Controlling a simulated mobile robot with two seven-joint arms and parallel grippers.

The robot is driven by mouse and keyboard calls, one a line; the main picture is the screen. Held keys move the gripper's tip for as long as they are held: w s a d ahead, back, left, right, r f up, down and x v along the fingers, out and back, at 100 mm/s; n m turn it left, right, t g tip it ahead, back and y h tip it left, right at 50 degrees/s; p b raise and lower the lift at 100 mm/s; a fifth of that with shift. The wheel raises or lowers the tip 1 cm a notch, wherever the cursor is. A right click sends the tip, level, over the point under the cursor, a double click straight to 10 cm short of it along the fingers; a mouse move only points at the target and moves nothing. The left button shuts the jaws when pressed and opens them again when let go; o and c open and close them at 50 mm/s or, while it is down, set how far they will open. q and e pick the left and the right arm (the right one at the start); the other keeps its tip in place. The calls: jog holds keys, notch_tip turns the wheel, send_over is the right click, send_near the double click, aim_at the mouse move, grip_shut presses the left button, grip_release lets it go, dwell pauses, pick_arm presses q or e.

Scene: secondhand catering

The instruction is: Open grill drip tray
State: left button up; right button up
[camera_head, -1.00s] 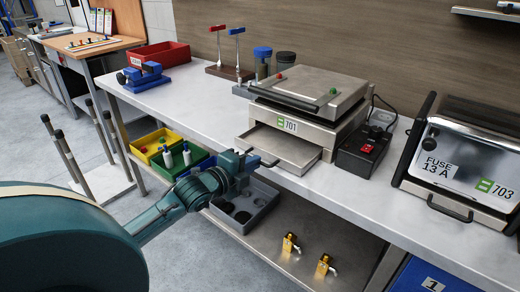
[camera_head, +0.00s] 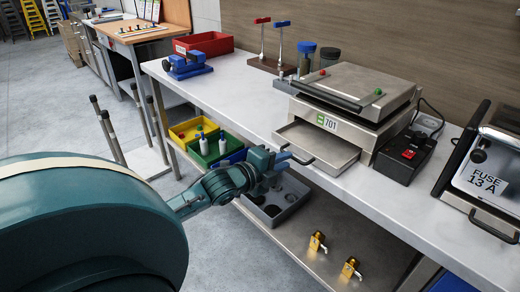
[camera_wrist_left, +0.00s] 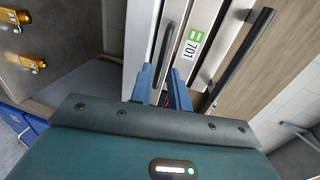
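The grill marked 701 (camera_head: 347,125) stands on the bench and also shows in the left wrist view (camera_wrist_left: 196,38). Its flat metal drip tray (camera_head: 318,147) sticks out from the front below the body. The tray has a dark bar handle (camera_head: 303,160), also visible in the left wrist view (camera_wrist_left: 171,40). My left gripper (camera_head: 286,158) is at the left end of this handle. In the wrist view its blue fingers (camera_wrist_left: 162,83) are apart, with the handle's near end in line with the gap. I cannot tell whether they touch it. My right gripper is not in view.
Blue device (camera_head: 187,65), red bin (camera_head: 204,44) and lever stand (camera_head: 270,64) are behind left. A lower shelf holds a grey bin (camera_head: 283,212) and brass taps (camera_head: 317,243).

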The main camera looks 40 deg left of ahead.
pick_arm(q)
jog(key=v, duration=1.1)
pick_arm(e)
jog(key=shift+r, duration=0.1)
pick_arm(q)
jog(key=shift+s, duration=0.1)
